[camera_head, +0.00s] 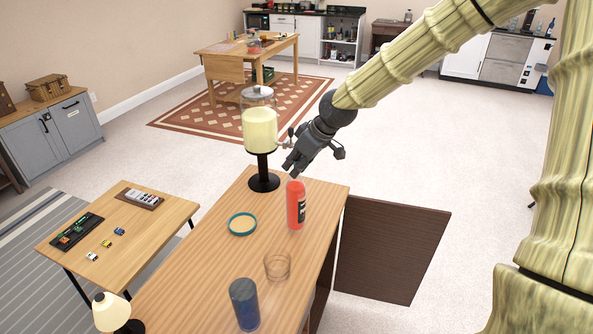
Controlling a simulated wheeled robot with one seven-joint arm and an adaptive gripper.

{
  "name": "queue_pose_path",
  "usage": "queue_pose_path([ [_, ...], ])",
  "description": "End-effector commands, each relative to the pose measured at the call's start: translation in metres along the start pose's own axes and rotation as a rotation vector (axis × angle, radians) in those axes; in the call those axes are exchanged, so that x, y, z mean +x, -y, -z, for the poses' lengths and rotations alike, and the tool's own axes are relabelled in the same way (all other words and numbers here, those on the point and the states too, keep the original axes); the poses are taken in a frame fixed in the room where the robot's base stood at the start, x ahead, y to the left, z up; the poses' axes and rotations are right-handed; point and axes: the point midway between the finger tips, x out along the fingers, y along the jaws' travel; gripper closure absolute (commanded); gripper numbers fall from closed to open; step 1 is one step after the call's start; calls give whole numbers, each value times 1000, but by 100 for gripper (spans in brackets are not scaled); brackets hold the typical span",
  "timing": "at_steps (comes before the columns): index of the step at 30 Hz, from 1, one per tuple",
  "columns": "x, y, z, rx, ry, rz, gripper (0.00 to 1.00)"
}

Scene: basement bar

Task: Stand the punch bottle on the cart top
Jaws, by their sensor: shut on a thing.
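The punch bottle is red with a dark label (296,207) and is upright over the right side of the wooden cart top (205,285). I cannot tell whether its base touches the wood. My gripper (293,172) comes down from the upper right and is shut on the bottle's upper end. The bottle's cap and neck are hidden by the fingers.
A drink dispenser (260,135) stands behind the bottle on the top. A teal-rimmed round dish (242,224), a clear glass (277,267) and a blue cylinder (244,303) stand nearer. A dark open door panel (391,248) juts out at the right.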

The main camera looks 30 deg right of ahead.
Motion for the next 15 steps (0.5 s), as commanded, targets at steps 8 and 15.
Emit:
queue_pose_path([
  [8,5,-5,5,0,-1,-1,100],
  [15,20,-5,-5,1,2,0,100],
])
